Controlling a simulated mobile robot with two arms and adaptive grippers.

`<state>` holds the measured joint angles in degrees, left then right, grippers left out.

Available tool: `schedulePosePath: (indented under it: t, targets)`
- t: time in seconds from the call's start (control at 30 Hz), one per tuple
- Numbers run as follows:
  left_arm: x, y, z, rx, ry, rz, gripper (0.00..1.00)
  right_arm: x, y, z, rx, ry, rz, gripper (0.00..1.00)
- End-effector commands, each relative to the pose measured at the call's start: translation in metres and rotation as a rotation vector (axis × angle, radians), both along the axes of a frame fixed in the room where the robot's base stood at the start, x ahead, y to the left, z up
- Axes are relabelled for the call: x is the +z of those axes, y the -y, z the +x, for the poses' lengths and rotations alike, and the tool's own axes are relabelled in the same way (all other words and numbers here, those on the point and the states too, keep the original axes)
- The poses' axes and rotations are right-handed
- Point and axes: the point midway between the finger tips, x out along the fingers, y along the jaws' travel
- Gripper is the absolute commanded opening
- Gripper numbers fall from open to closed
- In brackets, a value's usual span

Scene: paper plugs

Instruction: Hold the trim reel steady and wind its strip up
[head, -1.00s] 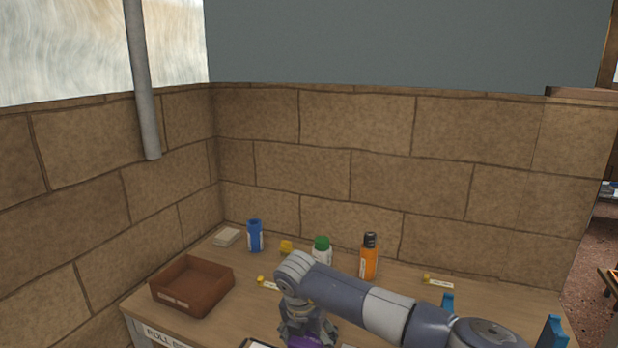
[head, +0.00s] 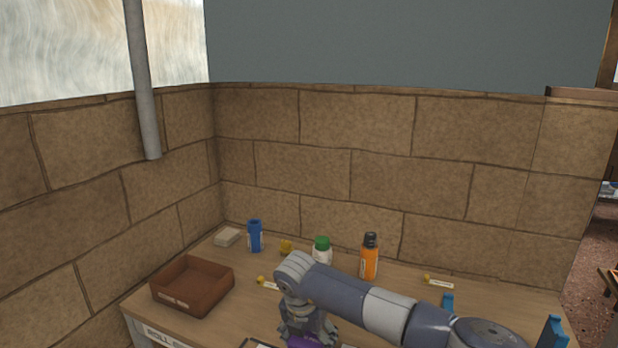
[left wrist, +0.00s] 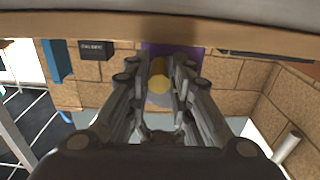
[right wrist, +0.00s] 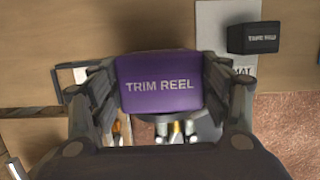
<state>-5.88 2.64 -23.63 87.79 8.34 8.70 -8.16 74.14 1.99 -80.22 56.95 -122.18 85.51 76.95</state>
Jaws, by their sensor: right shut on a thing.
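The purple trim reel (right wrist: 160,83) sits between the fingers of my right gripper (right wrist: 160,75), which is shut on it; its white "TRIM REEL" lettering faces the right wrist camera. In the head view my right arm reaches down to the front of the table, and only a sliver of the reel (head: 312,341) shows under the gripper. In the left wrist view my left gripper (left wrist: 160,68) is open, its fingers on either side of a round yellowish part (left wrist: 160,82) in front of the purple reel (left wrist: 188,58). Contact there cannot be made out. The strip is not distinguishable.
A brown tray (head: 165,294) stands at the table's left. Behind are a blue container (head: 255,236), a green-capped white bottle (head: 322,254) and an orange bottle (head: 369,262). Blue uprights (head: 553,333) stand at the right. A black labelled block (right wrist: 253,38) lies near the reel.

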Motion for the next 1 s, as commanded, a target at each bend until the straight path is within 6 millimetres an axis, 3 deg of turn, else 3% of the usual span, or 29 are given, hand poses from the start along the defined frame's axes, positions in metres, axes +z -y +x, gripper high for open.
schedulePosePath:
  t: [1.0]
  targets:
    - [-0.004,-0.015,0.007,0.001,0.002,-0.001,0.21,-0.001,0.001,0.000,0.000,-0.001,-0.002,0.36]
